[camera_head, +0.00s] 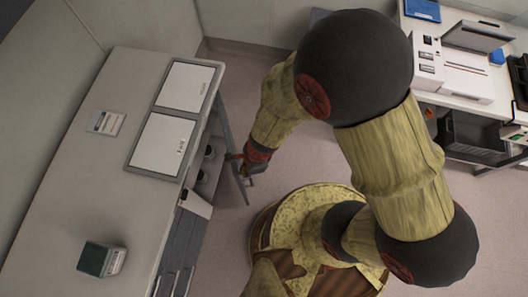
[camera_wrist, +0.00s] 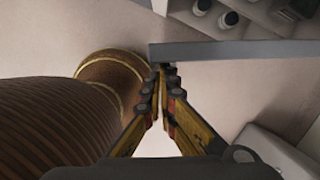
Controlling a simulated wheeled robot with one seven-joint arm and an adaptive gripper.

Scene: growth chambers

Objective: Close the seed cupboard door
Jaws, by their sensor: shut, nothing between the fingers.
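The seed cupboard door (camera_head: 229,130) stands open, a grey panel sticking out from the front of the counter at the left. In the wrist view the door (camera_wrist: 240,52) is a grey bar crossing the upper right. My gripper (camera_head: 248,172) is at the door's outer part in the head view. In the wrist view my gripper (camera_wrist: 161,82) has its fingertips together and empty, just by the left end of the bar. I cannot tell whether they touch it. Dark round items (camera_head: 208,151) show inside the cupboard; the arm hides part of the door area.
The counter (camera_head: 65,185) holds two white panels (camera_head: 163,143), a small label card (camera_head: 106,122) and a green-topped box (camera_head: 101,259). A bench with white equipment (camera_head: 455,75) stands at the right. Pale floor lies between.

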